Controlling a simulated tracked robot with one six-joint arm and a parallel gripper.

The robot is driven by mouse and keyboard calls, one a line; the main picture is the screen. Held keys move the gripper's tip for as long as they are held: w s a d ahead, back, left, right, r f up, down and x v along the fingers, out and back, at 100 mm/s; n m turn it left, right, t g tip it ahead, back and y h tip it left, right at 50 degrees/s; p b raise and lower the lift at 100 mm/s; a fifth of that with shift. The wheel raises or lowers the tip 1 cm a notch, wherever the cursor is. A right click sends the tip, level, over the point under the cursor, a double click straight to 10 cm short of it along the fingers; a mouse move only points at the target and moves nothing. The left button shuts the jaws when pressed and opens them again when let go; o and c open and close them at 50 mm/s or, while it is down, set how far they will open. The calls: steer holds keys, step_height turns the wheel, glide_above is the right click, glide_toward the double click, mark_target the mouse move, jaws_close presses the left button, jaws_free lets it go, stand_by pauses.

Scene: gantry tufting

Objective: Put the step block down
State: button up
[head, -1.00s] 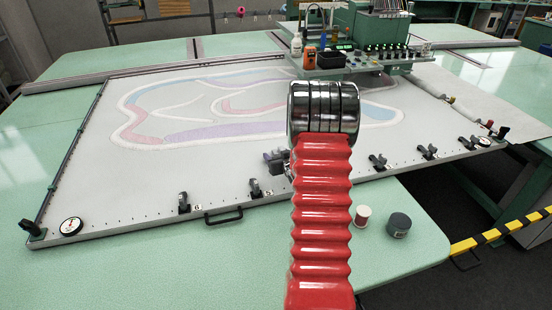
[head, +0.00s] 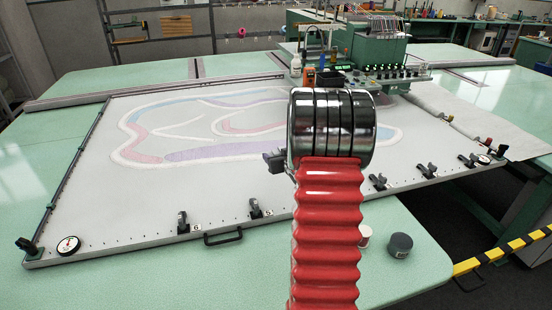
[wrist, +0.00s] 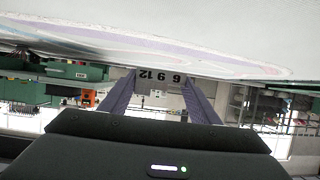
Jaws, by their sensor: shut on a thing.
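My gripper (wrist: 158,82) shows in the wrist view as two purple-grey fingers, shut on the step block (wrist: 158,75). The block is a small pale piece with dark numerals, between the fingertips. In the head view only a small dark grey part of my gripper (head: 274,160) shows left of the chrome wrist joint; my red arm and that joint hide the rest, and the block cannot be made out there. I cannot tell how high the block is above the surface below.
A large framed cloth (head: 110,205) with a coloured outline lies on the green table (head: 130,277). Clamps (head: 256,208) line its front edge. A green tufting machine (head: 378,45) stands behind. A dark grey pot (head: 400,245) and a partly hidden spool (head: 365,235) stand at front right.

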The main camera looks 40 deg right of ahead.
stand_by(0.3)
steer(key=w+a+r+n+t+y, duration=0.15)
steer(key=w+a, duration=0.25)
steer(key=a, duration=0.9)
steer(key=w+a+n+y, duration=0.15)
steer(key=w+a, duration=0.25)
steer(key=a, duration=0.9)
steer(key=s+a+n+y, duration=0.2)
steer(key=s+a, duration=0.1)
steer(key=a, duration=1.8)
steer(key=shift+a+r+y, duration=0.15)
steer(key=shift+a+y, duration=0.15)
steer(key=shift+y, duration=0.1)
